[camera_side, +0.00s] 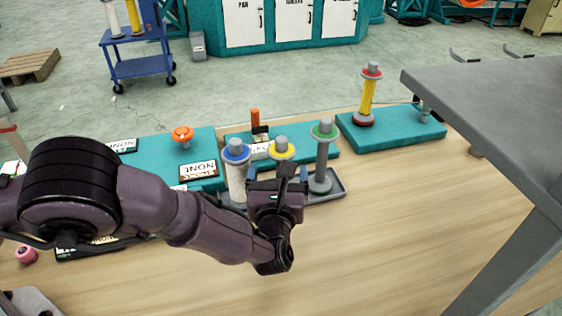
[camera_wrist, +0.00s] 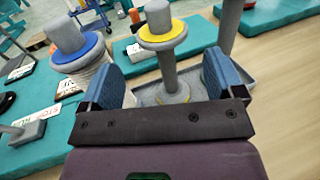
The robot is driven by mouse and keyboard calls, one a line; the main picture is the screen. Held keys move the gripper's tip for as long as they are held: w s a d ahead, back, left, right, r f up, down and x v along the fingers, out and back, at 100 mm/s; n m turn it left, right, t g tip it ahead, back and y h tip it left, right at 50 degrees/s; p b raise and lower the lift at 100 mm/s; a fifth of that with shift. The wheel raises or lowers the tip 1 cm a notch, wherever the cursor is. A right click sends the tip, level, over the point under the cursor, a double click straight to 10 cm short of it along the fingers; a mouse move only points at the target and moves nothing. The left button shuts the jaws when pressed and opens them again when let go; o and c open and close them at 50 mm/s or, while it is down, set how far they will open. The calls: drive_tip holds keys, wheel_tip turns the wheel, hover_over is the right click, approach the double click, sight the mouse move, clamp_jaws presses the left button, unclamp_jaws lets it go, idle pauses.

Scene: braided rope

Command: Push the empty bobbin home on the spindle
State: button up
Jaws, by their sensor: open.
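A bobbin with a yellow flange (camera_wrist: 172,40) and a bare grey core stands upright in the wrist view, its lower flange at the tray. Its yellow top also shows in the side view (camera_side: 281,151). My gripper (camera_wrist: 163,72) is open, its two blue fingers on either side of this bobbin's core in the picture; I see no contact. In the side view my gripper (camera_side: 281,185) hides most of this bobbin. A green-flanged bobbin (camera_side: 323,155), also bare, stands to its right. A blue-flanged bobbin (camera_side: 236,176) wound with white rope stands to its left.
The grey tray (camera_side: 337,188) holds the bobbins. A yellow-wound bobbin (camera_side: 367,97) stands on the right teal block (camera_side: 395,137), near a short grey post (camera_side: 425,113). An orange knob (camera_side: 183,133) is on the left block.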

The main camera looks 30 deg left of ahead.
drive_tip(key=v, duration=0.6)
drive_tip(key=shift+s, duration=0.35)
drive_tip(key=shift+d, duration=0.15)
drive_tip(key=s+a+r+n+g, duration=0.3)
drive_tip(key=a+r+n+g, duration=0.3)
drive_tip(key=a+r+n, duration=0.4)
drive_tip(key=s+a+r+n+g, duration=0.2)
drive_tip(key=a+r+n+g, duration=0.5)
drive_tip(key=a, duration=0.4)
drive_tip(key=s+a+r+n+t+h, duration=0.1)
drive_tip(key=s+r+n+h, duration=0.3)
drive_tip(key=s, duration=0.5)
drive_tip(key=s+a+r+n+t+h, duration=0.1)
drive_tip(key=s+a+r+n+h, duration=0.3)
drive_tip(key=s+n, duration=0.5)
drive_tip(key=shift+s+r+n+t, duration=0.25)
drive_tip(key=shift+s+n+t, duration=0.05)
drive_tip(key=shift+s, duration=0.5)
